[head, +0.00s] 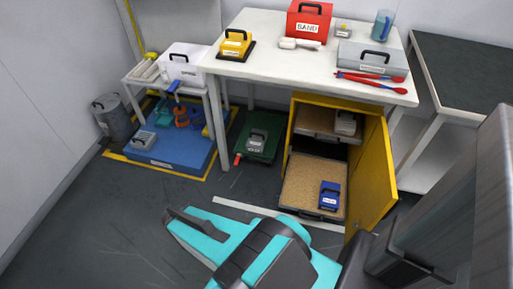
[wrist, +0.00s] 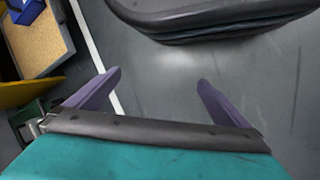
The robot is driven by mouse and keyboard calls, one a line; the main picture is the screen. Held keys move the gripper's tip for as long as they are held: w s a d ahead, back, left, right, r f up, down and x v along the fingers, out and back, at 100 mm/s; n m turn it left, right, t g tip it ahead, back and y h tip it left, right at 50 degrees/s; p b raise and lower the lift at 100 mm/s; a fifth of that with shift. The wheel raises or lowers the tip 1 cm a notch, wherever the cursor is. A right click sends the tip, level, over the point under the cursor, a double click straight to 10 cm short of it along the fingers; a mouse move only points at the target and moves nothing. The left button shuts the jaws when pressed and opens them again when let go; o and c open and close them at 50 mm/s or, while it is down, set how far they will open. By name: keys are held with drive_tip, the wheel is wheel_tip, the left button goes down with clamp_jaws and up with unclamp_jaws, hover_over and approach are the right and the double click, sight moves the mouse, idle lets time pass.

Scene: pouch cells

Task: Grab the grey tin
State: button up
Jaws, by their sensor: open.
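Several grey handled tins are in the head view, and I cannot tell which one is meant. The largest, a flat light grey tin (head: 372,58) with a black handle and a white label, lies on the white table's right side. Smaller grey tins are on the blue platform (head: 143,141), on the green mat (head: 256,141) and on the yellow cabinet's upper shelf (head: 345,123). My gripper (wrist: 158,79) shows in the wrist view with its two purple fingers spread, empty, over the bare floor. No grey tin shows clearly there.
The yellow cabinet door (head: 371,165) stands open. A blue tin (head: 329,195) lies on the cork-lined lower drawer (head: 300,185), pulled out. Red-handled tools (head: 370,82) lie before the tabletop grey tin; a red SAND box (head: 308,20) is left of it. The floor (head: 130,215) is clear at left.

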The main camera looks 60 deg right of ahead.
drive_tip(key=w+d+f+m+t+h+b, duration=0.1)
drive_tip(key=w+d+f+m+h+b, duration=0.2)
drive_tip(key=d, duration=0.5)
drive_tip(key=w+d+f+m+t+b, duration=0.1)
drive_tip(key=w+d+f+b, duration=0.3)
drive_tip(key=d, duration=0.3)
drive_tip(key=m+t+h+b, duration=0.6)
drive_tip(key=m+h+b, duration=0.15)
drive_tip(key=b, duration=1.45)
approach(254, 145)
drive_tip(key=shift+w+d+f+n+h, duration=0.25)
drive_tip(key=shift+w+d+f, duration=0.2)
drive_tip(key=shift+d+f, duration=0.35)
drive_tip(key=shift+d+r, duration=0.2)
drive_tip(key=shift+d, duration=0.1)
drive_tip(key=shift+x, duration=3.5)
drive_tip(key=shift+b+x, duration=0.3)
drive_tip(key=shift+x, duration=0.5)
drive_tip(key=shift+s, duration=0.1)
